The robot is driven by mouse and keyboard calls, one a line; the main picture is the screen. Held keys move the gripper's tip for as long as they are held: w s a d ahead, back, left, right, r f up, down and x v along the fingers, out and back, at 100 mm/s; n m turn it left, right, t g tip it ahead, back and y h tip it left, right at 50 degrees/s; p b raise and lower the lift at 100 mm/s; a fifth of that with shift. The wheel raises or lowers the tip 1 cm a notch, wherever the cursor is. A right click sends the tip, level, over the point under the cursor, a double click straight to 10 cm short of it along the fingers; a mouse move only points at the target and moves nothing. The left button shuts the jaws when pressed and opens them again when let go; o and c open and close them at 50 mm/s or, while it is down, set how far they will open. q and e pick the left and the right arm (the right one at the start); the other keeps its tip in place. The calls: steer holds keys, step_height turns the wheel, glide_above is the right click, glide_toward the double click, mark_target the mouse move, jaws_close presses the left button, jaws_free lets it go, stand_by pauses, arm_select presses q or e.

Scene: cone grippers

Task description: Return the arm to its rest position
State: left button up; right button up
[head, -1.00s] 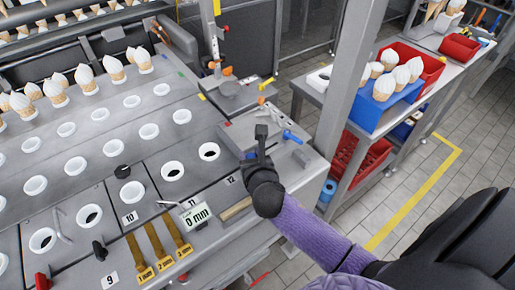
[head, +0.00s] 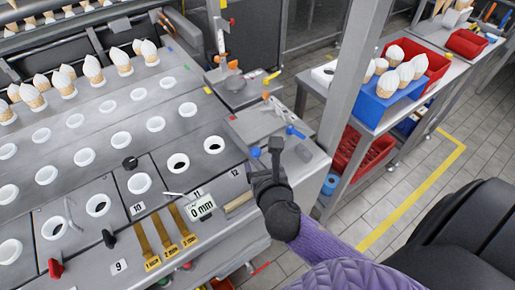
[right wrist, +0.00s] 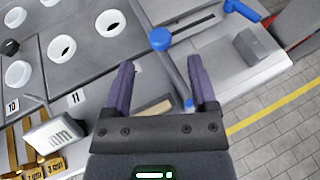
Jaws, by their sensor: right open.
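My right gripper (head: 275,150) is raised at the front right corner of the grey machine table (head: 100,185), with its purple-sleeved arm coming in from the lower right. In the right wrist view its two purple fingers (right wrist: 160,88) stand apart with nothing held between them. A blue-ended lever (right wrist: 172,62) shows beyond and between the fingers in that view. My left gripper is not in view.
White cone cups (head: 140,183) fill the table, with several cones (head: 93,68) at the back. A metal post (head: 345,90) and a shelf with a blue bin (head: 385,105) stand right. Floor lies beyond.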

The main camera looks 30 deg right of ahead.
steer(key=v, duration=0.3)
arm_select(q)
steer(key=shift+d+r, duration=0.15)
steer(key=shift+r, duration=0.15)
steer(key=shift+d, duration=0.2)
